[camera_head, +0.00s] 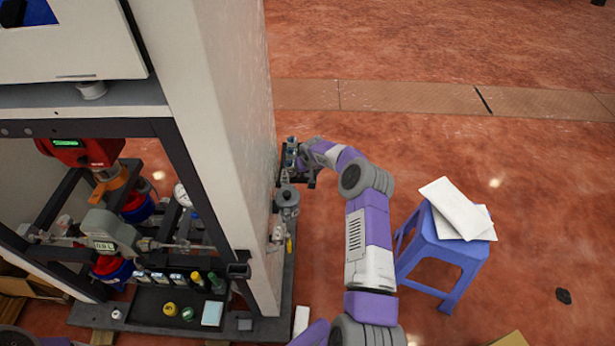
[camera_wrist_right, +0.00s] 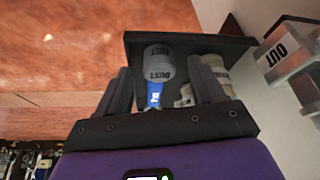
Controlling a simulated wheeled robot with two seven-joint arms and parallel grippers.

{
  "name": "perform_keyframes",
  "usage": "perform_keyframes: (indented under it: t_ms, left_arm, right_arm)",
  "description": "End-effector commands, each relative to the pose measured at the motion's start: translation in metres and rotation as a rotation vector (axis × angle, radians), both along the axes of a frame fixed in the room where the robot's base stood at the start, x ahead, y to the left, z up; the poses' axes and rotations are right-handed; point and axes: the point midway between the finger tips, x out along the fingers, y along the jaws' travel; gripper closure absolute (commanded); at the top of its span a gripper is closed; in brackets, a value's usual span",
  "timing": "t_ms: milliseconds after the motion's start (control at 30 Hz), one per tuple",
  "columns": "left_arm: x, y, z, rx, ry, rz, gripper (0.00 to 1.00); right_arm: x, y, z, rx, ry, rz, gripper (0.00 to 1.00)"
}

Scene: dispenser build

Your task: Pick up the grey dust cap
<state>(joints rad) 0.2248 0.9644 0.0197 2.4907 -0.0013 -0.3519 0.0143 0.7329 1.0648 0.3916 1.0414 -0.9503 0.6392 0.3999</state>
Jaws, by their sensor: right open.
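The grey dust cap (camera_wrist_right: 158,60), lettered DUST, stands on a small black shelf (camera_wrist_right: 228,43) in the right wrist view. A blue strap or tag (camera_wrist_right: 154,94) hangs from its near side. My right gripper (camera_wrist_right: 161,72) is open, with one finger on each side of the cap; I cannot tell whether either touches it. In the head view my right gripper (camera_head: 301,165) is at the side of the white cabinet, where the cap is too small to make out. My left gripper is not in view.
Beige caps (camera_wrist_right: 212,75) stand close by, partly hidden by the right finger. A grey fitting lettered OUT (camera_wrist_right: 283,54) sticks out from the cabinet wall (camera_head: 236,100). A blue stool (camera_head: 440,250) with white sheets stands to the right. Open floor lies between.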

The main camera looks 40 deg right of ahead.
Motion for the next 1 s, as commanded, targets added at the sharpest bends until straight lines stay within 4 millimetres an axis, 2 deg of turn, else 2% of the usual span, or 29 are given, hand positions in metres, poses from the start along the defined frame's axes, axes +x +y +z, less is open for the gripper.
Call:
perform_keyframes:
  t_ms: [100, 400, 467, 767, 867, 1000]
  left_arm:
    - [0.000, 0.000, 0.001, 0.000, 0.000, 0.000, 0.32]
    - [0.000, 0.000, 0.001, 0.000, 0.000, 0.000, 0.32]
    - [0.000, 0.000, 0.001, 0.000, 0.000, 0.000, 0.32]
    - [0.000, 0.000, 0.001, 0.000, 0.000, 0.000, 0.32]
    - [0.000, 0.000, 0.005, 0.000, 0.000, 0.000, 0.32]
    - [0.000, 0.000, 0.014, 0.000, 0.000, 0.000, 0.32]
  right_arm:
    - [0.000, 0.000, 0.001, 0.000, 0.000, 0.000, 0.32]
    - [0.000, 0.000, 0.001, 0.000, -0.001, 0.000, 0.78]
    - [0.000, 0.000, 0.001, 0.000, -0.001, 0.000, 0.85]
    - [0.000, 0.000, 0.003, 0.000, -0.001, 0.000, 0.86]
    - [0.000, 0.000, 0.013, -0.002, -0.002, 0.001, 0.86]
    - [0.001, 0.000, 0.040, -0.002, -0.005, 0.000, 0.86]
